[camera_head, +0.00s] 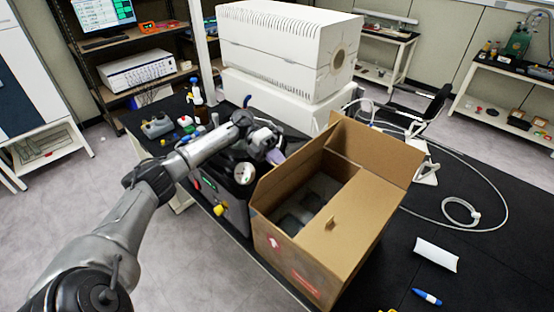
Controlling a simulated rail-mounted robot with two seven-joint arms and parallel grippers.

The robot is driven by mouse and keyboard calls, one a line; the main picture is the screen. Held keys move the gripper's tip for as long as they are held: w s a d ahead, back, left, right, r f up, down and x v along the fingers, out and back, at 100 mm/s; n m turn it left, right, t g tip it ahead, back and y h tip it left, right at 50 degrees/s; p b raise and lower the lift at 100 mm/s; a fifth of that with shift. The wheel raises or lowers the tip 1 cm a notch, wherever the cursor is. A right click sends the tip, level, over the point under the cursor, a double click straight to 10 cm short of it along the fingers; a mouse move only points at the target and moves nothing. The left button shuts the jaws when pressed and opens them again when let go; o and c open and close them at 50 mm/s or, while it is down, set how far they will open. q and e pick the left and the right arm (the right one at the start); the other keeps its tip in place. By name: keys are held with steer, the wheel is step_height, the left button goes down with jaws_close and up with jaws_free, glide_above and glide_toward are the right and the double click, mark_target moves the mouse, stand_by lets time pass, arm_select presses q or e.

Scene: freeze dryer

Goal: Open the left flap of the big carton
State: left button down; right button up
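The big brown carton (285,258) stands on the black bench, right of the middle. Its top is partly open, and dark contents show inside. The left flap (292,176) stands up along the carton's left side. A back flap (378,150) also stands up, and a flap with a small tab (352,228) lies over the right part of the opening. My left gripper (277,152) is just outside the left flap, near its far end. Its fingers are small and partly hidden, so I cannot tell whether they are open or touch the flap. My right gripper is not in view.
A white freeze dryer unit (285,55) stands behind the carton. A dark device with a gauge (243,174) is left of the carton, under my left arm.

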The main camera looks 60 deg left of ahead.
arm_select(q)
steer(key=c, duration=1.3)
jaws_free()
steer(key=b+v, duration=0.3)
steer(key=v, duration=1)
steer(key=shift+s+a+r, duration=0.15)
steer(key=shift+a, duration=0.2)
steer(key=shift+c, duration=0.5)
